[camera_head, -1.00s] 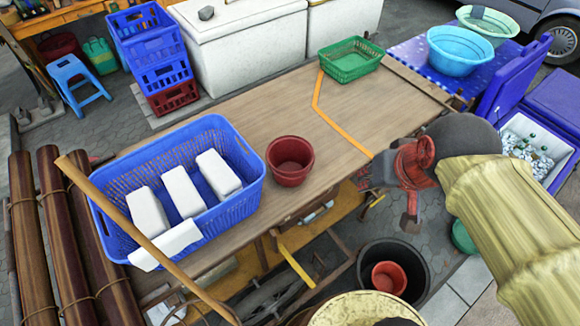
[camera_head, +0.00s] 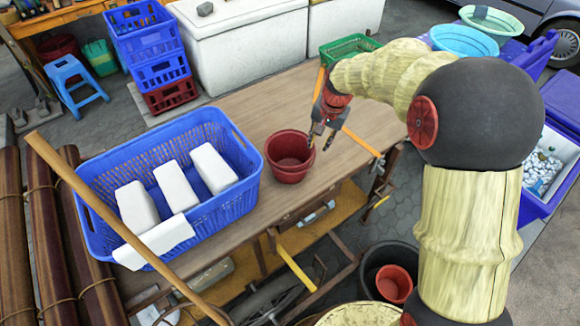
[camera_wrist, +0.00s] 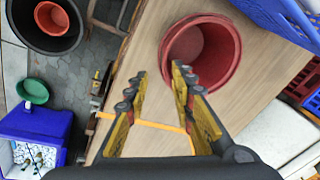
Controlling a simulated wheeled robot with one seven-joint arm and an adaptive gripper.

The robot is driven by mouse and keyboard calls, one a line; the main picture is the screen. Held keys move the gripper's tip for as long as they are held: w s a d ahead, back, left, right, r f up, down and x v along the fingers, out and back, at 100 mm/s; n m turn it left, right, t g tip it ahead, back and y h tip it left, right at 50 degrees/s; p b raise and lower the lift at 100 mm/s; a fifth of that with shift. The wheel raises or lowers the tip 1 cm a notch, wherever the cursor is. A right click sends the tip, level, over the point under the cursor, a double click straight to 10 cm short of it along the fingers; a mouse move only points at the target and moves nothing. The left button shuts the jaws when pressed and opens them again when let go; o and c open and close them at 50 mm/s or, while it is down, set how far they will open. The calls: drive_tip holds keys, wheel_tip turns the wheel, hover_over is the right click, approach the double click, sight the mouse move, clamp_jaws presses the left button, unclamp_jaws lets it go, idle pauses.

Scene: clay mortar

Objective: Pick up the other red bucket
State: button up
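A dark red bucket (camera_head: 290,158) stands upright on the wooden table, just right of the blue basket. It also shows in the wrist view (camera_wrist: 203,52), ahead of my fingers. A smaller orange-red bucket (camera_head: 393,284) sits inside a black tub on the ground below the table's front edge; the wrist view shows it at the upper left (camera_wrist: 52,18). My gripper (camera_head: 327,138) is just right of the dark red bucket's rim. In the wrist view my gripper (camera_wrist: 160,85) has its fingers apart with nothing between them. The right finger overlaps the bucket's edge in view; contact cannot be told.
A blue basket (camera_head: 100,225) with several white blocks fills the table's left part, with a wooden pole leaning across it. A green basket (camera_head: 333,52) stands at the far end. The black tub (camera_head: 372,262) is on the ground. Bare tabletop (camera_head: 245,105) lies behind the bucket.

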sight(307, 164)
drive_tip(key=shift+m+g, duration=0.5)
drive_tip(key=shift+m, duration=0.2)
drive_tip(key=w+f, duration=0.1)
drive_tip(key=f, duration=0.4)
drive_tip(key=w+a+f+b, duration=0.1)
drive_tip(key=w+f, duration=0.1)
drive_tip(key=f, duration=0.3)
drive_tip(key=w+a+f+b, duration=0.1)
drive_tip(key=f, duration=0.4)
drive_tip(key=shift+w+a+f, duration=0.25)
drive_tip(key=shift+w+f, duration=0.05)
drive_tip(key=shift+w, duration=0.1)
drive_tip(key=shift+s+f+b, duration=0.15)
drive_tip(key=shift+f+b, duration=0.25)
drive_tip(key=shift+f, duration=0.3)
drive_tip(key=shift+a+f+b, duration=0.2)
drive_tip(key=shift+f+b, duration=0.15)
drive_tip(key=shift+f, duration=0.55)
drive_tip(key=shift+a+f+b, duration=0.15)
drive_tip(key=shift+f+b, duration=0.25)
drive_tip(key=shift+f, duration=0.55)
drive_tip(key=shift+a+f+b, duration=0.2)
drive_tip(key=shift+f+b, duration=0.15)
drive_tip(key=shift+f, duration=0.55)
clamp_jaws()
